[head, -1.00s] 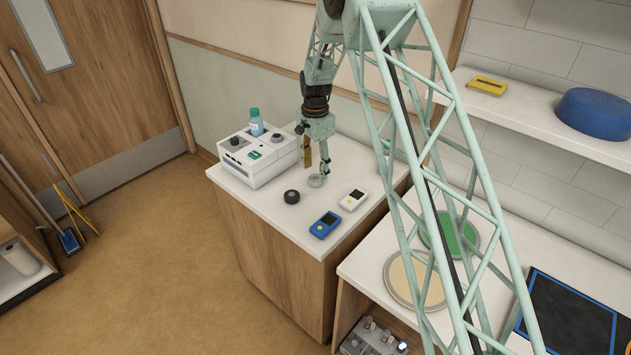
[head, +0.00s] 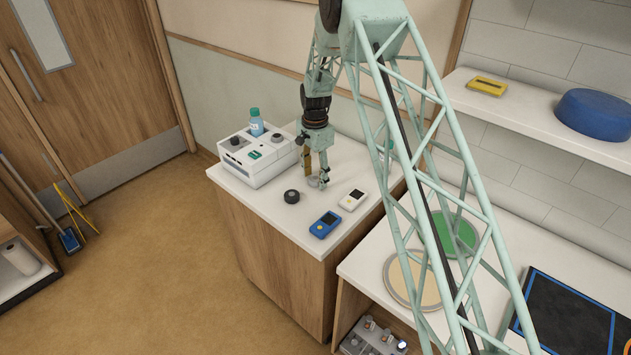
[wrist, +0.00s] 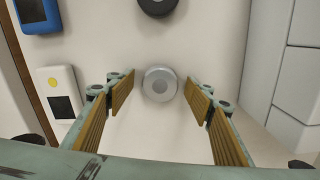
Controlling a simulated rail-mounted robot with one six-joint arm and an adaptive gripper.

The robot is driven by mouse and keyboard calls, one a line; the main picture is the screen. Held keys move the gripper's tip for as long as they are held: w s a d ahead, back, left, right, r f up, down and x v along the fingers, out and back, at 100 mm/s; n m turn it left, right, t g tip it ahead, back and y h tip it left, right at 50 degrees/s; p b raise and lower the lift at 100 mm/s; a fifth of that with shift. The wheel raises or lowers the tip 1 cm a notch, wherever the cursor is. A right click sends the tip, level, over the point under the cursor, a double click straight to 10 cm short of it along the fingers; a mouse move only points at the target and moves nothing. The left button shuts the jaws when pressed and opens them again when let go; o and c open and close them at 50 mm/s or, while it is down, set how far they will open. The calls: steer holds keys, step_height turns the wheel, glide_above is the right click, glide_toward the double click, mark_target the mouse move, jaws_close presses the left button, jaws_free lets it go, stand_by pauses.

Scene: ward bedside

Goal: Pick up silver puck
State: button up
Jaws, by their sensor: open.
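The silver puck (wrist: 160,84) is a small round grey disc lying flat on the white counter. In the wrist view it sits between and just beyond the tips of my open fingers, touching neither. In the head view the silver puck (head: 314,182) shows at the foot of my gripper (head: 316,178), partly hidden by a finger. My gripper (wrist: 160,92) points down at the counter, with its tan-padded fingers spread on either side of the puck and nothing held.
A black puck (head: 291,196) lies left of the silver one. A blue device (head: 325,224) and a white device (head: 352,200) lie to the right. A white machine (head: 258,160) with a bottle (head: 256,122) on top stands at left. The counter's front corner (head: 318,250) is clear.

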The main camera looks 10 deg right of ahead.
mark_target(316, 178)
steer(key=c, duration=1.1)
steer(key=shift+r, duration=0.2)
steer(key=shift+r, duration=1.5)
steer(key=shift+s+r, duration=0.1)
steer(key=shift+s, duration=0.05)
steer(key=s+d, duration=0.1)
steer(key=s, duration=0.4)
steer(key=s+d+r+b, duration=0.1)
steer(key=s+d, duration=0.1)
steer(key=s, duration=0.2)
steer(key=s+d+b, duration=0.1)
steer(key=s+d, duration=0.1)
steer(key=s, duration=0.3)
steer(key=shift+s+d+r, duration=0.25)
steer(key=shift+s, duration=0.1)
